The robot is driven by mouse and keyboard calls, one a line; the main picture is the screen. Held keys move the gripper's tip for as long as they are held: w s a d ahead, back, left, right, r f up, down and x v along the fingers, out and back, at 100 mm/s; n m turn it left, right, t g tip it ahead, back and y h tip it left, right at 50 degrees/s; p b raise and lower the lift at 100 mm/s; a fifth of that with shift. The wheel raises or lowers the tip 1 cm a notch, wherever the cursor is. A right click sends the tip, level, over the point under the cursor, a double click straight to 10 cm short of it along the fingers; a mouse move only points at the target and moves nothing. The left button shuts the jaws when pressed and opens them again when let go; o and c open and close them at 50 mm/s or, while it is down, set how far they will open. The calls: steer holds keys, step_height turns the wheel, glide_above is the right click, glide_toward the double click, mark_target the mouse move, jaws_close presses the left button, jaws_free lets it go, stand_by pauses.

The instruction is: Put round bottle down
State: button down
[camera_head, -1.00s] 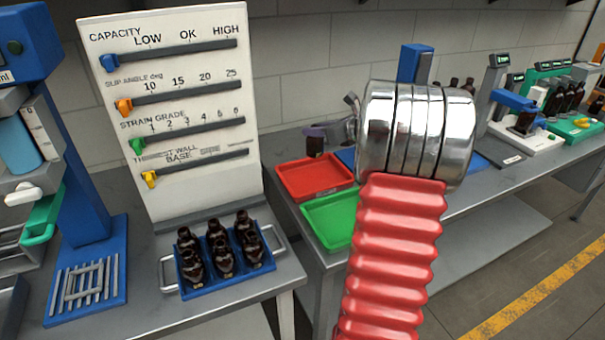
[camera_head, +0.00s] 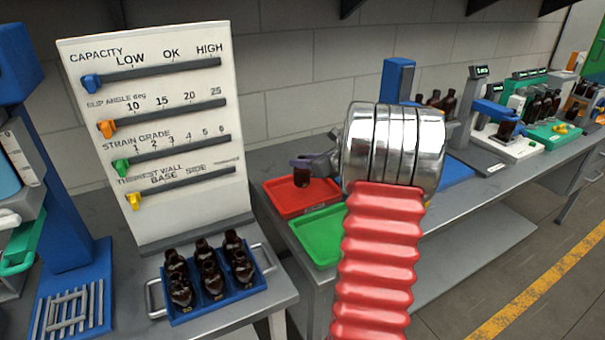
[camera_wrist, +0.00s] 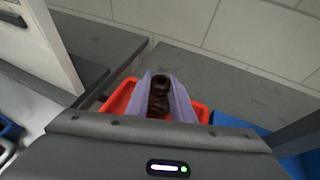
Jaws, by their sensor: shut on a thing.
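My gripper (camera_head: 302,163) is shut on a dark amber round bottle (camera_head: 304,177) above the red tray (camera_head: 285,208). In the head view the bottle looks upright; I cannot tell whether its base touches the tray. In the wrist view the bottle (camera_wrist: 159,92) sits between the two pale purple fingers of my gripper (camera_wrist: 160,98), with the red tray (camera_wrist: 118,98) behind and around them. The lower part of the bottle is hidden there.
A green tray (camera_head: 318,240) lies in front of the red one. A blue crate (camera_head: 215,304) of several amber bottles stands at the left, before a white slider board (camera_head: 170,215). A scale (camera_head: 512,150) with a bottle stands at the right.

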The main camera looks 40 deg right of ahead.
mark_target(304, 172)
steer(key=shift+f, duration=0.2)
steer(key=shift+f, duration=1.8)
steer(key=shift+f, duration=0.15)
steer(key=c, duration=1.5)
jaws_free()
steer(key=shift+c, duration=0.2)
steer(key=shift+s+r, duration=0.3)
steer(key=shift+s, duration=0.15)
steer(key=v, duration=1.1)
steer(key=shift+r, duration=0.1)
